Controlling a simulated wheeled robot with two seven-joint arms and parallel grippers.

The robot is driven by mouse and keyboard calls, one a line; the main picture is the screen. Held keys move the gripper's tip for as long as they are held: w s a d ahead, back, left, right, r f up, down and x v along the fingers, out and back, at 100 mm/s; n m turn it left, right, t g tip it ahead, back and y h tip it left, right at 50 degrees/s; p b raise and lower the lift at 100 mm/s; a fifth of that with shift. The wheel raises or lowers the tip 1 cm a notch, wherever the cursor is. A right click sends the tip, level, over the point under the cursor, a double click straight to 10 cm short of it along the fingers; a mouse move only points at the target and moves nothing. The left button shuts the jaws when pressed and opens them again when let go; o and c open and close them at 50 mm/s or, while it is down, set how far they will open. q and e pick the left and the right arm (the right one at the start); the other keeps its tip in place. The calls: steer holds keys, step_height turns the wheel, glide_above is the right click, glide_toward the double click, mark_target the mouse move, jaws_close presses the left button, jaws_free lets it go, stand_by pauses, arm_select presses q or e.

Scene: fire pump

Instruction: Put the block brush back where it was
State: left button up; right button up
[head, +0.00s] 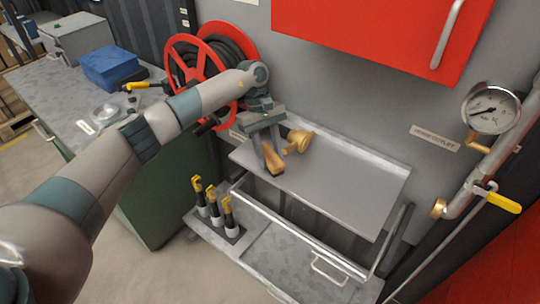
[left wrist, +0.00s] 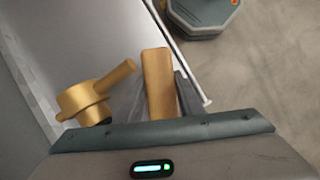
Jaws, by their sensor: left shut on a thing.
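The block brush (head: 274,168) is a small tan wooden block. My left gripper (head: 270,158) is shut on it, over the left end of the grey metal shelf (head: 330,187). In the left wrist view the brush (left wrist: 158,84) shows as a long wooden block between the grey fingers, close to the shelf's edge. I cannot tell whether it touches the shelf. Its bristles are hidden. My right gripper is not in view.
A brass fitting (head: 299,140) stands on the shelf just right of the brush. Below are a tray with a handle (head: 329,270) and several black-and-yellow nozzles (head: 214,206). A red hose reel (head: 201,65) is behind my left arm. The shelf's middle and right are clear.

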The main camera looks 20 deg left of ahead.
arm_select(q)
steer(key=o, duration=1)
steer(key=shift+r, duration=0.1)
steer(key=shift+r+p, duration=0.1)
steer(key=shift+p, duration=0.3)
steer(key=b+v, duration=0.6)
steer(key=v, duration=0.4)
steer(key=shift+w+a+r, duration=0.1)
steer(key=shift+a+r, duration=0.05)
steer(key=shift+r, duration=0.2)
steer(key=shift+w+a+r, duration=0.1)
steer(key=shift+r, duration=0.45)
